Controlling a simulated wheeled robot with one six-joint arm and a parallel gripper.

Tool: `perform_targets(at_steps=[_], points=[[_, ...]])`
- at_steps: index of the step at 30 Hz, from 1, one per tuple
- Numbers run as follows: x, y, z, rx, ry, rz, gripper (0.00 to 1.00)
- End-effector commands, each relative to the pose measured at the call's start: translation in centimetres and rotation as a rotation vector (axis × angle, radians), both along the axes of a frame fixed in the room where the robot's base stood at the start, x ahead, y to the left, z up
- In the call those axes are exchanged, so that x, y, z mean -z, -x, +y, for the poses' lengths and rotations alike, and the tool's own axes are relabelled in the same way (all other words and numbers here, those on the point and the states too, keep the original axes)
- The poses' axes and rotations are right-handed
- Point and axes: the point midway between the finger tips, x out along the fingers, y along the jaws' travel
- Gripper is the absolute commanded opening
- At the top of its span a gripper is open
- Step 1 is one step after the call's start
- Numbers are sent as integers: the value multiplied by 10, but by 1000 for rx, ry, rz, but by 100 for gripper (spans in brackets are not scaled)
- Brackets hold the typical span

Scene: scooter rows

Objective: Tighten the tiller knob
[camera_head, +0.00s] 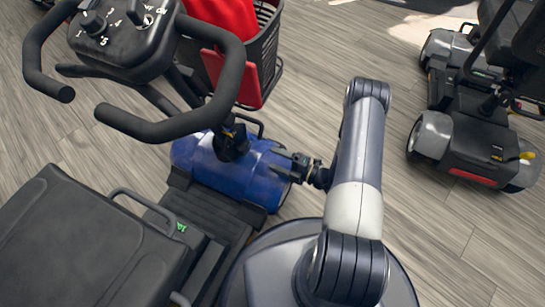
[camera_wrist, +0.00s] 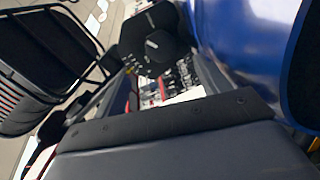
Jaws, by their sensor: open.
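The scooter's tiller (camera_head: 185,85) rises from its blue front body (camera_head: 215,165) in the head view. A dark joint with a small yellow mark (camera_head: 232,143) sits at the tiller's foot; the tiller knob seems to be there, but I cannot make out its shape. My gripper (camera_head: 283,166) is at the right side of the blue body, pointing left, to the right of and a little below that joint. It is open, with nothing seen between the fingers. In the wrist view, the blue body (camera_wrist: 240,40) fills the upper right, and a dark faceted part (camera_wrist: 150,42) shows at the top centre.
Black handlebars (camera_head: 180,125) and a control panel (camera_head: 125,30) overhang the joint. A basket (camera_head: 262,50) with a red bag (camera_head: 222,18) is behind it. The seat (camera_head: 70,240) is at lower left. Another scooter (camera_head: 475,140) stands at right, with clear floor (camera_head: 440,215) in front.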

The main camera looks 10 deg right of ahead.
Motion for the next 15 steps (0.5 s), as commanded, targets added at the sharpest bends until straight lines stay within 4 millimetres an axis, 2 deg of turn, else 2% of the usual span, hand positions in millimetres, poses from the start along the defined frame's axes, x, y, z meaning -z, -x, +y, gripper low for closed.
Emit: perform_targets(at_steps=[5,15], points=[[-2,0,0,0,89,-109,71],[-4,1,1,-1,431,-526,71]])
